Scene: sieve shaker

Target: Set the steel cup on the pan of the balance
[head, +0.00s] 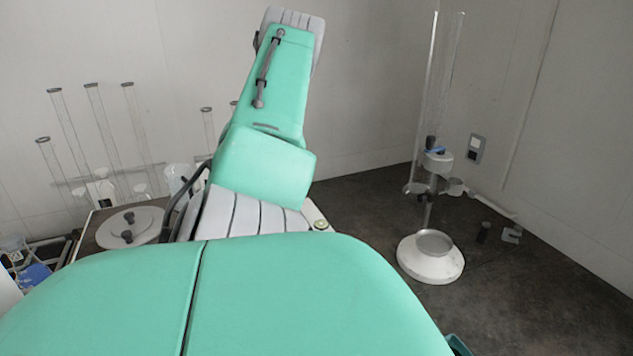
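Neither of my grippers shows in the head view. Large teal-padded parts fill the middle and bottom of the view and hide much of what lies behind them. I cannot pick out a balance with certainty. A shallow round grey metal dish or cup (434,243) sits on the white round base (430,265) of a stand at the right; I cannot tell whether it is the steel cup.
The stand carries a tall clear tube (444,75) and small side holders. At left, several clear cylinders (100,125) stand behind a white disc with dark knobs (130,227). A blue item (35,277) lies at lower left. Dark surface around the stand is mostly clear.

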